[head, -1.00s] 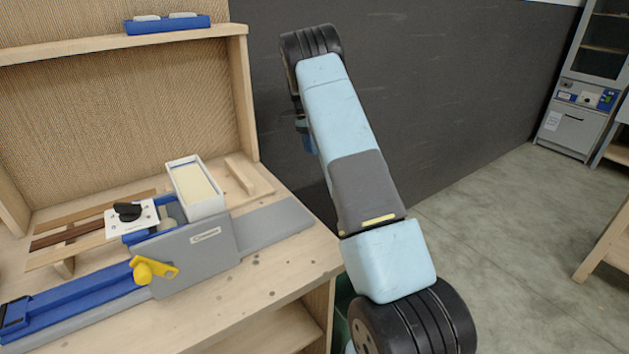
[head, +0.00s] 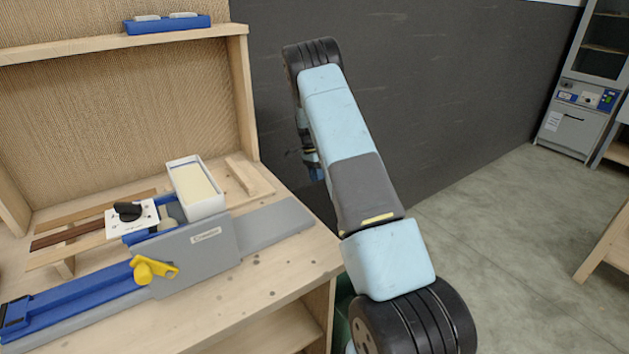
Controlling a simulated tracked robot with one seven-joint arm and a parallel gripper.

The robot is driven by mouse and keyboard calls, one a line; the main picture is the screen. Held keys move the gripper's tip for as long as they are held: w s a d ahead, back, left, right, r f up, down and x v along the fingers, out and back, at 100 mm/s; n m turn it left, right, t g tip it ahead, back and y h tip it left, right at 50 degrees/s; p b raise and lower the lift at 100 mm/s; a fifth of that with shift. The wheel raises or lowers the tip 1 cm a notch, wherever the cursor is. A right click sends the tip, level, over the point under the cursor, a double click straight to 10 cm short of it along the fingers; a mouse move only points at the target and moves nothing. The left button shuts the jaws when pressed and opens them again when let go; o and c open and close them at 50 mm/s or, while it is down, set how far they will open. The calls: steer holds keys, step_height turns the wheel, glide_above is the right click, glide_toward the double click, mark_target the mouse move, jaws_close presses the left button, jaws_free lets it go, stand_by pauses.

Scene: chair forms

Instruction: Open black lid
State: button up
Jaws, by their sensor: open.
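I cannot make out a black lid for certain. A black knob (head: 128,211) sits on a white plate (head: 145,218) on the workbench. A dark end piece (head: 14,312) sits at the near left end of a blue rail (head: 80,296). A green object (head: 342,327) shows as a sliver beside the bench, mostly hidden by my arm; its top is out of sight. My arm rises through the middle of the picture, and its wrist parts hang behind it near the dark wall. My gripper's fingers do not show.
The wooden workbench (head: 290,262) carries a grey and blue device (head: 205,248) with a yellow handle (head: 150,270) and an open white box (head: 195,187). A dark grey wall (head: 440,90) stands behind my arm. The floor (head: 500,240) at right is clear; a cabinet (head: 570,125) stands far right.

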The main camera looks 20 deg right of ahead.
jaws_close()
stand_by(0.3)
stand_by(0.4)
